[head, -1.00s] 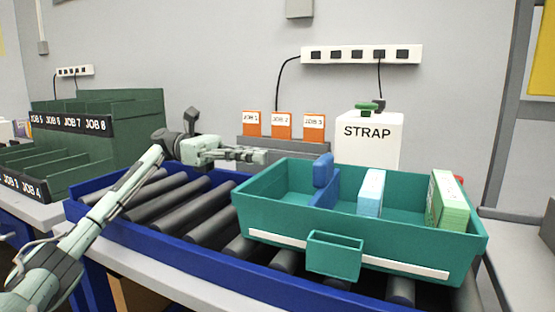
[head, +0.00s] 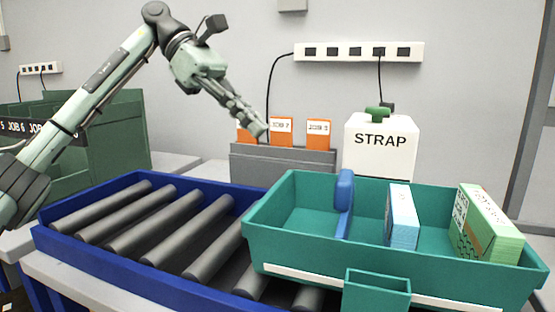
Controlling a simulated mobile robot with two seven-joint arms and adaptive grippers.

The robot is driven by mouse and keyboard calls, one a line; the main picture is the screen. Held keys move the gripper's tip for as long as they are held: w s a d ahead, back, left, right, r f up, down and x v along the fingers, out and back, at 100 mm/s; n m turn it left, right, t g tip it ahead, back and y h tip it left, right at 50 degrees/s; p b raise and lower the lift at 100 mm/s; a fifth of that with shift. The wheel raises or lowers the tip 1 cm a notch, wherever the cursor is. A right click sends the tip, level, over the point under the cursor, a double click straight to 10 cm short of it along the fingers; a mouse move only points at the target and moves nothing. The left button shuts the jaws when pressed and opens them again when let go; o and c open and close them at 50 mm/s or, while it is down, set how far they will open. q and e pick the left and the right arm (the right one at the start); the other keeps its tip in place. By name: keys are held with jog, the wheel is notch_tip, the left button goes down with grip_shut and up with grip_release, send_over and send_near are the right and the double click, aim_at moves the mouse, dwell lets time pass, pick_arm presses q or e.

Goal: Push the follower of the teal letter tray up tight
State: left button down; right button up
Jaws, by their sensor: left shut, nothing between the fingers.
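The teal letter tray (head: 300,246) sits on the roller conveyor, towards the right. Its blue follower (head: 344,205) stands upright inside, left of the middle. A light blue and white bundle (head: 402,217) stands to the right of the follower, with a gap between them. A green and white bundle (head: 487,226) stands near the tray's right end, apart from the first bundle. My left gripper (head: 262,131) is shut and empty, pointing down to the right, above and left of the tray, in front of the orange job cards. My right gripper is not in view.
The conveyor's blue frame (head: 140,274) and dark rollers (head: 160,215) lie open left of the tray. Behind stand a grey card holder (head: 282,165) with orange cards and a white STRAP box (head: 380,157). A dark green job rack (head: 115,140) is at the left.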

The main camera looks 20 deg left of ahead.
pick_arm(q)
send_near(342, 210)
jog(key=w+a+f, duration=0.1)
jog(key=w+f, duration=0.1)
jog(key=w, duration=0.1)
jog(key=shift+d, duration=1.9)
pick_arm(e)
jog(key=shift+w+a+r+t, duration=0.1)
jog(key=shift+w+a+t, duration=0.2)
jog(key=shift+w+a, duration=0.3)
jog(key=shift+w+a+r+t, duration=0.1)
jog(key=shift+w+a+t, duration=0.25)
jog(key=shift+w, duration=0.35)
pick_arm(q)
jog(key=shift+d, duration=0.1)
